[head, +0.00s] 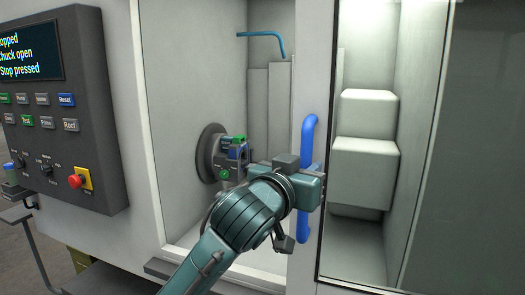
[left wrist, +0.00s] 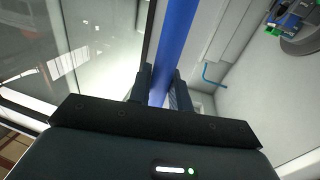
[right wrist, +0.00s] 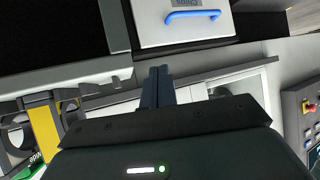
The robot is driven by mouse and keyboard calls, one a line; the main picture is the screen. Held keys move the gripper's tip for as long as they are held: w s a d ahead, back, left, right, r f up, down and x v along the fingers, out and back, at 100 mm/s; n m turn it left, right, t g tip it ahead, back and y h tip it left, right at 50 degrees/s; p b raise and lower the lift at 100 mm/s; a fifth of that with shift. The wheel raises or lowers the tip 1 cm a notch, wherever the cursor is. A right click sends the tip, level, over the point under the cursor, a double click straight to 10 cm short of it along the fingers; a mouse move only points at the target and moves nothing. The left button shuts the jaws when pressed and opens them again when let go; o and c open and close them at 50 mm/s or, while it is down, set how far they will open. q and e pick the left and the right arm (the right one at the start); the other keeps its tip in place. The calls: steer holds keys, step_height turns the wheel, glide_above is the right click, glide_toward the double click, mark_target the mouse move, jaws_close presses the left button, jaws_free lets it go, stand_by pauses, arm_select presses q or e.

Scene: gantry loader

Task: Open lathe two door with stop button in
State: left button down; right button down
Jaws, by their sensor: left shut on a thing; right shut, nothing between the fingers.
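The lathe door (head: 311,60) has a pale frame and a window, with an upright blue bar handle (head: 309,130). My left gripper (head: 308,186) is shut on the handle around its middle; in the left wrist view the blue bar (left wrist: 176,45) runs between the fingers (left wrist: 160,92). The door stands partly open, with the chuck (head: 225,158) visible in the gap to its left. The red stop button (head: 75,181) sits on a yellow plate on the control panel (head: 105,125); the screen (head: 28,52) reads "Stop pressed". My right gripper (right wrist: 157,85) is shut and empty, seen only in its wrist view.
A blue bent pipe (head: 262,35) hangs inside the lathe. Pale stepped covers (head: 366,130) show through the door window. The right wrist view shows a white front with a blue handle (right wrist: 192,15), a yellow part (right wrist: 45,132) and a control panel (right wrist: 305,110) at right.

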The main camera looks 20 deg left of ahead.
arm_select(q)
steer(key=d, duration=0.6)
steer(key=d+p, duration=0.1)
steer(key=d, duration=0.2)
steer(key=shift+s+f, duration=0.1)
steer(key=shift+s, duration=0.25)
steer(key=c, duration=1.4)
jaws_free()
steer(key=shift+o, duration=0.3)
steer(key=b+v, duration=0.2)
steer(key=v, duration=1.1)
